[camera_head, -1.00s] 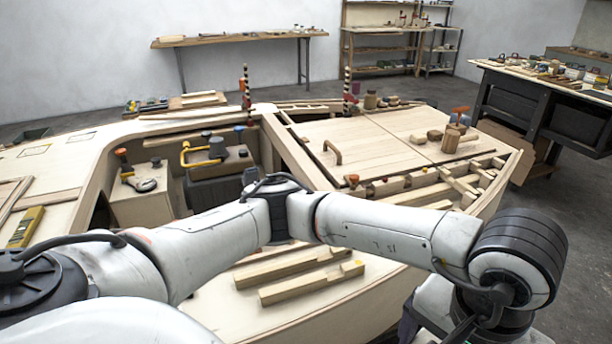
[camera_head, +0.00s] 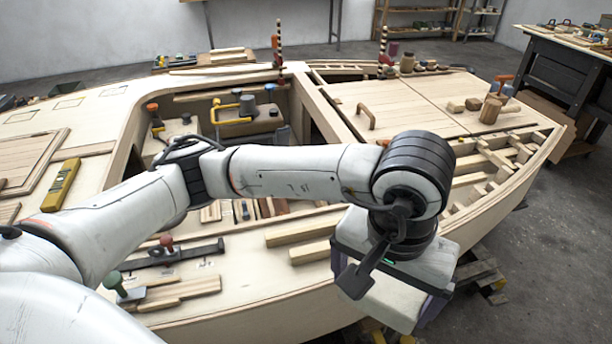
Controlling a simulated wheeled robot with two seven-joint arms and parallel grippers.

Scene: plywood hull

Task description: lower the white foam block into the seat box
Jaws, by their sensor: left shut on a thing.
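My left gripper (camera_head: 372,268) hangs at the end of my left arm, beyond the hull's near right edge. A dark finger lies against a pale white block (camera_head: 388,306), which I take to be the white foam block. The gripper is shut on it, and the wrist hides part of the block. Purple edging shows at its lower right. The open cockpit well (camera_head: 222,112) is in the middle of the hull, up and left of the block. I cannot tell for certain which part is the seat box. My right gripper is not in view.
A yellow-handled tool (camera_head: 230,115) and other tools lie in the well. A yellow level (camera_head: 61,184) lies on the left deck. Wood strips (camera_head: 302,232) lie on the near deck. A mallet (camera_head: 494,101) stands on the right deck.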

